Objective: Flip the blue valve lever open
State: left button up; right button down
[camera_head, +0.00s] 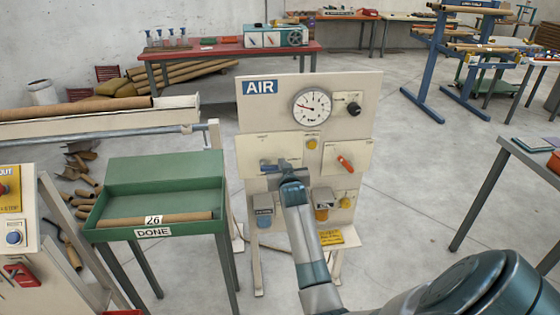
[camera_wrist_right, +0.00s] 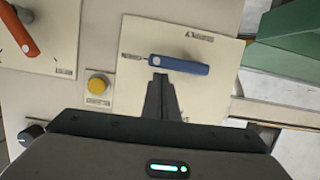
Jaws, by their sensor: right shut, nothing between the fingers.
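The blue valve lever (camera_head: 266,165) sits on a cream plate on the AIR panel (camera_head: 262,110). In the right wrist view the blue lever (camera_wrist_right: 184,66) lies nearly level, with its silver pivot at its left end. My right gripper (camera_head: 282,166) is in front of the plate and hides part of the lever in the head view. In the right wrist view its fingers (camera_wrist_right: 160,80) are shut and empty, with their tips right beside the lever near the pivot end. I cannot tell whether they touch it. My left gripper is not in view.
An orange lever (camera_head: 345,162) is on the right plate, a yellow button (camera_head: 311,143) between the plates. A gauge (camera_head: 312,106) and black knob (camera_head: 354,108) are above. A green DONE bin (camera_head: 150,175) stands left of the panel. Open floor (camera_head: 410,180) lies to the right.

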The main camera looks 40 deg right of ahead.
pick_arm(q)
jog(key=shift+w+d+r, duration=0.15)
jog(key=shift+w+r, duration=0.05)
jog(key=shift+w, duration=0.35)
pick_arm(e)
jog(key=shift+d+f+m, duration=0.1)
jog(key=shift+f+m, duration=0.2)
jog(key=shift+m, duration=0.1)
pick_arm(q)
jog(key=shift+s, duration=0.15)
